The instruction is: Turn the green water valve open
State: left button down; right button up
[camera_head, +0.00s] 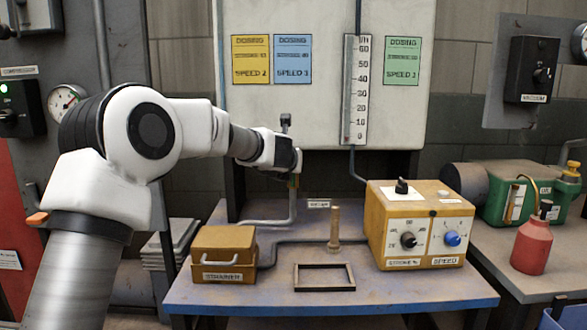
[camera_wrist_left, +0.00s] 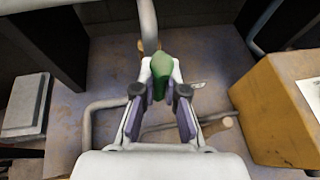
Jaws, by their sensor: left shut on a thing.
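The green valve handle (camera_wrist_left: 161,70) shows in the left wrist view between the fingertips of my left gripper (camera_wrist_left: 160,92). The fingers are shut on it, one on each side. In the head view my left gripper (camera_head: 290,160) is in front of the lower edge of the white panel, above the back of the blue table. There the gripper and wrist hide most of the valve, and only a little green shows just below. A grey pipe (camera_head: 292,205) runs down from the valve to the table. My right gripper is in neither view.
On the blue table (camera_head: 400,292) stand a yellow strainer box (camera_head: 222,243), a wooden peg (camera_head: 334,225), a dark frame (camera_head: 324,277) and a yellow control box (camera_head: 418,225). A scaled gauge tube (camera_head: 355,90) hangs on the panel. A red bottle (camera_head: 532,245) stands at right.

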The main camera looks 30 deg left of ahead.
pick_arm(q)
jog(key=shift+r, duration=0.1)
jog(key=c, duration=1.4)
grip_release()
jog(key=shift+o, duration=1)
jog(key=shift+w+a, duration=0.1)
jog(key=shift+a, duration=0.05)
jog(key=v, duration=1.2)
